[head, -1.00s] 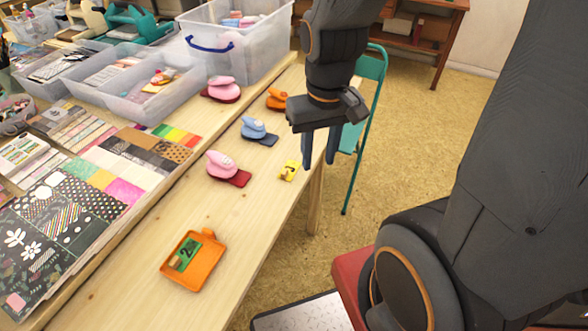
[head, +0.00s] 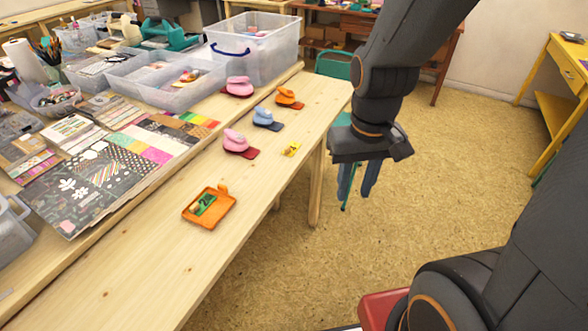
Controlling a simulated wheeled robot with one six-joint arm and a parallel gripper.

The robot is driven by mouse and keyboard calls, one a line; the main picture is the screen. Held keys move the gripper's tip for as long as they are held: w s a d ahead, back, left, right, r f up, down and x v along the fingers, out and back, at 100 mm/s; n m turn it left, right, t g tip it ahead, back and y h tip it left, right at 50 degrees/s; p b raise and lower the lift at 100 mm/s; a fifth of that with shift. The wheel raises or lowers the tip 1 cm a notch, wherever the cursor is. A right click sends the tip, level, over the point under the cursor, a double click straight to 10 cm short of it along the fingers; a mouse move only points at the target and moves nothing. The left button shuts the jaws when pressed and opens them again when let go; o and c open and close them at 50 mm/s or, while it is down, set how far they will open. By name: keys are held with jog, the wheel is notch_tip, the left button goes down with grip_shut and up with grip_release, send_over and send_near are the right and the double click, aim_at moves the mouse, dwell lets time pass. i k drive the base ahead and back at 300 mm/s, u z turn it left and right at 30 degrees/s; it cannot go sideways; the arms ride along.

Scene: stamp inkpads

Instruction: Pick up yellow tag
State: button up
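The yellow tag (head: 291,149) is small, with a dark mark on it, and lies on the wooden table near its right edge. My gripper (head: 357,182) hangs to the right of the tag in the head view, past the table's edge, with its fingers pointing down. The tag is fully in view and apart from the gripper.
An orange tray (head: 226,208) holding a green tag lies nearer on the table (head: 150,262). Pink (head: 235,142), blue (head: 264,117) and orange (head: 287,98) stamps sit by the tag. Clear bins and patterned papers (head: 92,180) fill the left.

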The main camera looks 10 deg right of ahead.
aim_at(292, 148)
jog(key=u, duration=0.8)
jog(key=i, duration=0.9)
jog(key=z, duration=0.05)
